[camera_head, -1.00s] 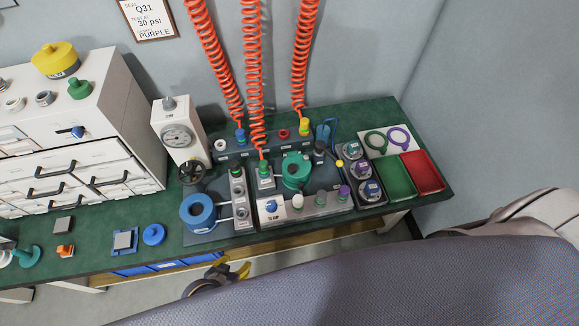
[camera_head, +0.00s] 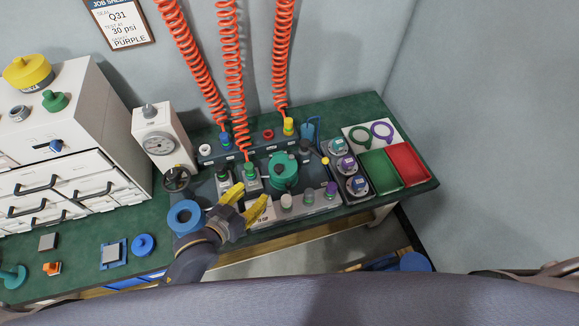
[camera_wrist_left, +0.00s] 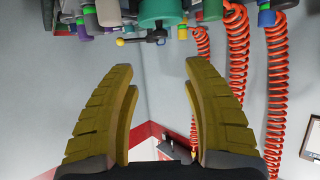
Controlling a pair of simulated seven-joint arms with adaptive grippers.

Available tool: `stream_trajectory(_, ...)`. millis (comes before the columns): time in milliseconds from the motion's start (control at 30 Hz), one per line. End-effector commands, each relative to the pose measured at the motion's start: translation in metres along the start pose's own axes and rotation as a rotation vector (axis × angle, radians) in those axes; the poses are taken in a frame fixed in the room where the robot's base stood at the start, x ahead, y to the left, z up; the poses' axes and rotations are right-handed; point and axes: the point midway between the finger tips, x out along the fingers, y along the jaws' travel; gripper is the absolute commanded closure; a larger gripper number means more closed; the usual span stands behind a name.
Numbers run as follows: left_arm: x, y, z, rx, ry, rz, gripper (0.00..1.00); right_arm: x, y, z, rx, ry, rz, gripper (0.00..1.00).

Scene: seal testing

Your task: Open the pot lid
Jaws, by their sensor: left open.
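The teal-green pot with its lid (camera_head: 284,170) stands in the test fixture at the middle of the bench; its lid appears closed. In the left wrist view a green cylinder (camera_wrist_left: 161,10), likely the pot, shows at the top beyond the fingertips. My left gripper (camera_head: 252,192) has yellow fingers spread open and empty. It is over the front of the fixture, left of and nearer than the pot, apart from it. It also shows in the left wrist view (camera_wrist_left: 158,66). It hides part of the fixture's front left and its blue knob. My right gripper is out of view.
Orange coiled hoses (camera_head: 233,80) hang down behind the pot. Green (camera_head: 386,176) and red (camera_head: 408,163) trays lie right. A row of capped fittings lines the fixture's front.

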Motion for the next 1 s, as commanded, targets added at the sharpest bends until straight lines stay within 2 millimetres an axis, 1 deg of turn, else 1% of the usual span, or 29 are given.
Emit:
stream_trajectory(167, 0.018, -0.001, -0.002, 0.000, 0.004, -0.001, 0.51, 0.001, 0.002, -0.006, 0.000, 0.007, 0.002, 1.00)
stream_trajectory(333, 0.047, 0.000, -0.002, -0.002, 0.004, -0.001, 0.51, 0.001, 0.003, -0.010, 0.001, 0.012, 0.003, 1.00)
stream_trajectory(700, 0.114, 0.000, -0.002, -0.001, 0.003, 0.000, 0.51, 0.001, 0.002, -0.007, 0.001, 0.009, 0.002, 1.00)
stream_trajectory(900, 0.144, 0.000, -0.002, -0.001, 0.002, 0.000, 0.51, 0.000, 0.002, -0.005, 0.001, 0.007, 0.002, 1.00)
stream_trajectory(1000, 0.155, 0.000, -0.001, -0.001, 0.002, 0.000, 0.51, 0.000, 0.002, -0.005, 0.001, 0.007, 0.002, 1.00)
